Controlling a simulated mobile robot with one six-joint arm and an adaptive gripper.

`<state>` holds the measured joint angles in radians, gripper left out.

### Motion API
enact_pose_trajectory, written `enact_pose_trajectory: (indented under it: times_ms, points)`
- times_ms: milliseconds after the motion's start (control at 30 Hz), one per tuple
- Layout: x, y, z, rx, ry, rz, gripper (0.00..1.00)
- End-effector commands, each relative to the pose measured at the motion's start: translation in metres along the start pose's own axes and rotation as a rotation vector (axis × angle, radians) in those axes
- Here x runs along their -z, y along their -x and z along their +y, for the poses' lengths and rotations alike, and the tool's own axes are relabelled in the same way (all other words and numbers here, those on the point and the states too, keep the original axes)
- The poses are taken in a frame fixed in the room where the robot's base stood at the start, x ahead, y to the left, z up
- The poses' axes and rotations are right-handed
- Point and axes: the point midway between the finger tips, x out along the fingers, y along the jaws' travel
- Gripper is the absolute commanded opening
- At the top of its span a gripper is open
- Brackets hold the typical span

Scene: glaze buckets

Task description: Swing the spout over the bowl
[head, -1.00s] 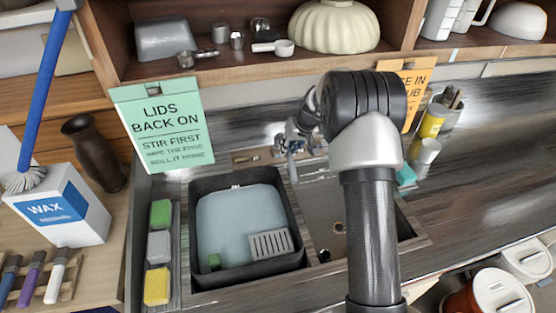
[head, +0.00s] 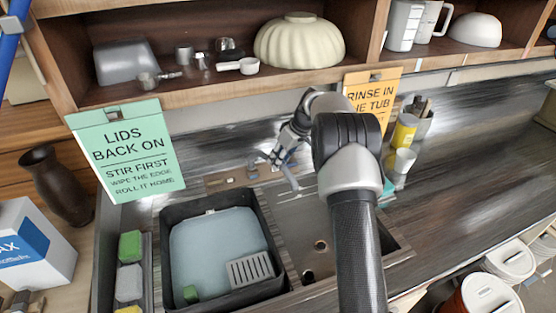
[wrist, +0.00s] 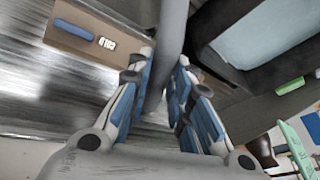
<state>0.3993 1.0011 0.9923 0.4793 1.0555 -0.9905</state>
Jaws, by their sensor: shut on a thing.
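The grey faucet spout (head: 291,179) stands at the back of the sink, its tip beyond the tub's right rim and over the back left part of the bare sink bowl (head: 335,225). My gripper (head: 282,158) is shut on the spout from behind and above. In the wrist view my gripper (wrist: 165,100) has its blue-padded fingers on both sides of the grey spout (wrist: 172,40). The exact contact is partly hidden by the fingers. The bowl shows two round holes, and my arm hides its right part.
A black tub (head: 262,215) with bluish water and a grated piece fills the left side. A shelf (head: 200,88) with dishes hangs above. A green sign (head: 128,150) and an orange sign (head: 372,95) hang from it. A yellow container (head: 404,132) and cup stand right.

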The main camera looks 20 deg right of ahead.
Motion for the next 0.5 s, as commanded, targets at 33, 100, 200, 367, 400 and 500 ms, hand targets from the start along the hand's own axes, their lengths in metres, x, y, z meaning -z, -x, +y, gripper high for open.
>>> enact_pose_trajectory:
  times_ms: [33, 100, 200, 367, 400, 500]
  points:
    - [0.0002, 0.0000, 0.0004, -0.001, 0.001, 0.001, 0.00]
    - [0.0003, 0.0000, 0.0003, -0.001, 0.001, 0.001, 0.00]
    - [0.0003, 0.0000, 0.0003, -0.001, 0.000, 0.001, 0.00]
    - [0.0004, -0.0001, 0.0001, -0.001, 0.000, 0.001, 0.26]
    - [0.0004, -0.0001, 0.0001, -0.001, 0.000, 0.001, 0.29]
    - [0.0004, -0.0001, 0.0000, -0.001, 0.000, 0.001, 0.35]
